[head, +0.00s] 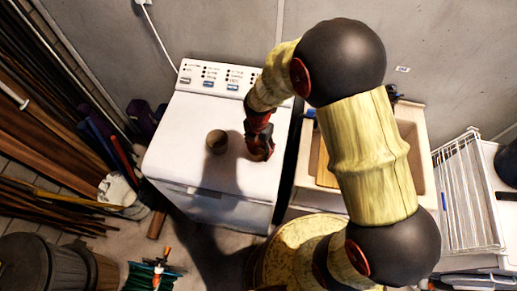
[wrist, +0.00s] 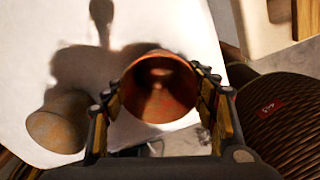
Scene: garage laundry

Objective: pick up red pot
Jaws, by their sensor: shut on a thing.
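The red pot (wrist: 158,92) is between my gripper's two fingers in the wrist view, its round open mouth facing the camera. My gripper (head: 258,138) is shut on it, with a finger against each side. In the head view the pot (head: 262,152) is small and partly hidden by my gripper, over the right part of the white washing machine top (head: 190,165). I cannot tell whether the pot touches that top.
A brown-grey pot (head: 216,141) stands on the machine left of my gripper; it also shows in the wrist view (wrist: 58,122). A sink (head: 412,125) is to the right, partly behind my arm. A white wire rack (head: 465,195) stands farther right. The machine's front left top is clear.

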